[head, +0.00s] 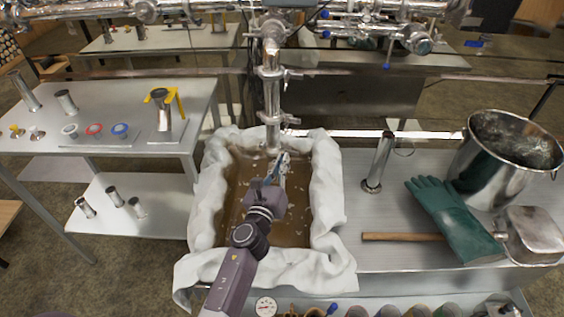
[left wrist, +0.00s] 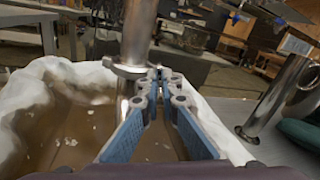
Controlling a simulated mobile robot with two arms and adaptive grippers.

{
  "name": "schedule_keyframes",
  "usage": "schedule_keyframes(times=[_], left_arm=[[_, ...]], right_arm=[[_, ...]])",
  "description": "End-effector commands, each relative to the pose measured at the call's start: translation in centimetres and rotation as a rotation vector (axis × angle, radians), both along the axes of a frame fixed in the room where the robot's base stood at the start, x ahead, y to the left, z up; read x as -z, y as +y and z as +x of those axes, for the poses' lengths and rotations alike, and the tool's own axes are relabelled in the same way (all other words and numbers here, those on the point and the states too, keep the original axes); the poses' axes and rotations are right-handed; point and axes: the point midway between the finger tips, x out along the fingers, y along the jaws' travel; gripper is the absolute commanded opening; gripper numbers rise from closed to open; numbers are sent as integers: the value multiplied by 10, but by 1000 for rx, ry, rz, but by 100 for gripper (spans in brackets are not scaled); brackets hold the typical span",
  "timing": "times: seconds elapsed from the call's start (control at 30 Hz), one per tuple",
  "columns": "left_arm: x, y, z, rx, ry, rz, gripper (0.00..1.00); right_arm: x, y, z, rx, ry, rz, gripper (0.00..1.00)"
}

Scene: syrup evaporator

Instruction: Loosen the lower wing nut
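A vertical steel pipe (head: 271,98) comes down over the syrup pan, with two clamps on it. The lower clamp (head: 270,118) has a small wing nut (head: 291,120) on its right side; the upper clamp (head: 268,73) sits above. My left gripper (head: 285,157) reaches in over the pan and shows just below the lower clamp. In the left wrist view its fingertips (left wrist: 159,74) are close together beside the clamp ring (left wrist: 132,70). The fingers look shut with nothing clearly visible between them; the wing nut is hidden there. My right gripper is not in view.
The cloth-lined pan (head: 328,200) holds brown liquid below. To the right stand a steel tube (head: 379,160), a green glove (head: 450,215) and a metal bucket (head: 505,165). A left side table (head: 110,100) holds small fittings. Horizontal pipes (head: 150,10) run overhead.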

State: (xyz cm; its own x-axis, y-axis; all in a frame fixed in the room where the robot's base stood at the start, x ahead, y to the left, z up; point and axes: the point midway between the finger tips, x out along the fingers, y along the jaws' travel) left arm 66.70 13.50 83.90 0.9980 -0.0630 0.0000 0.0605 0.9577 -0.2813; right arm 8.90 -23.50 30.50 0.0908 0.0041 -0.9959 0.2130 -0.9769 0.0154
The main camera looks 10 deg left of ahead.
Motion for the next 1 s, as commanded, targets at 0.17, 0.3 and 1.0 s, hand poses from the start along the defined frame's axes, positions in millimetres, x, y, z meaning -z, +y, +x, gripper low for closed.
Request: schedule_keyframes(times=[0.17, 0.3, 1.0], left_arm=[[0, 0, 0, 0, 1, -9, 0], [0, 0, 0, 0, 3, -47, 0], [3, 3, 0, 0, 39, -622, 0]], right_arm=[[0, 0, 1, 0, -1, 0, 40], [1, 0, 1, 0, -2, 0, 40], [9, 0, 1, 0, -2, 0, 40]])
